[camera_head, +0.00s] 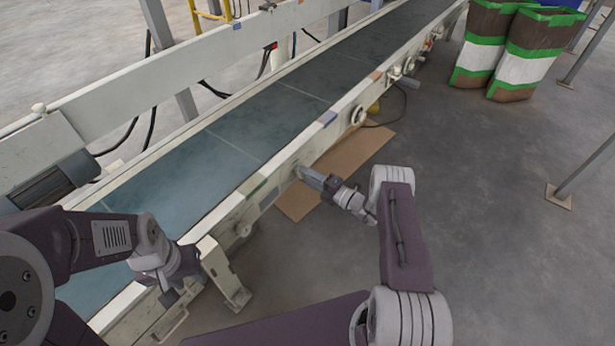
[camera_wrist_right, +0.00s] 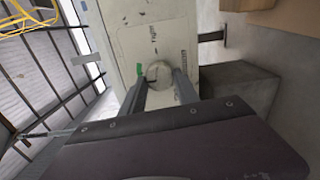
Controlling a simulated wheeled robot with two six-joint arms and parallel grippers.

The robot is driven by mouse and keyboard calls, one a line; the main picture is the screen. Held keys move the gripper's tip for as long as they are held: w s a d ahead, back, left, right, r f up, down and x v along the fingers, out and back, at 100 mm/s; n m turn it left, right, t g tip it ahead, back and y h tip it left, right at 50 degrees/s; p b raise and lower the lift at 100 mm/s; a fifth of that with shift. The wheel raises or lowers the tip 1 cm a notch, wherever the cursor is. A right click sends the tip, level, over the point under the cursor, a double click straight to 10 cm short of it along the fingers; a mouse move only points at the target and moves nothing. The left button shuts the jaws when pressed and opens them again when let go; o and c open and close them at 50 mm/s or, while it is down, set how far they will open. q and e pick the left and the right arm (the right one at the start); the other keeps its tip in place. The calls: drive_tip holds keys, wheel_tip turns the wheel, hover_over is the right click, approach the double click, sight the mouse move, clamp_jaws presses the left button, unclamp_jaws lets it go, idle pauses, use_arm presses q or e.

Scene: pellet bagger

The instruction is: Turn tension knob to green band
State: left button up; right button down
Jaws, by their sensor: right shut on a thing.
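The tension knob (camera_wrist_right: 158,72) is a pale round knob on the cream side panel of the conveyor. It sits between the two fingers of my right gripper (camera_wrist_right: 160,80), which is shut on it. In the head view my right gripper (camera_head: 303,174) reaches the conveyor's near side rail and hides the knob. A small green patch (camera_wrist_right: 140,68) shows on the panel just left of the knob. A dark line shows on the knob's face, but its exact pointing is too small to tell. My left gripper (camera_head: 176,290) is over the conveyor's near end; its fingers are unclear.
The conveyor (camera_head: 285,100) runs diagonally with a blue-green belt. Other round fittings (camera_head: 358,115) sit along its near rail. A cardboard sheet (camera_head: 345,165) lies on the floor beneath. Striped bags (camera_head: 525,55) stand at the back right.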

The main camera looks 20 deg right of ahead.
drive_tip(key=shift+f+m, duration=0.1)
drive_tip(key=shift+m, duration=0.3)
drive_tip(key=c, duration=0.9)
unclamp_jaws()
drive_tip(key=p+v, duration=0.4)
drive_tip(key=v, duration=0.5)
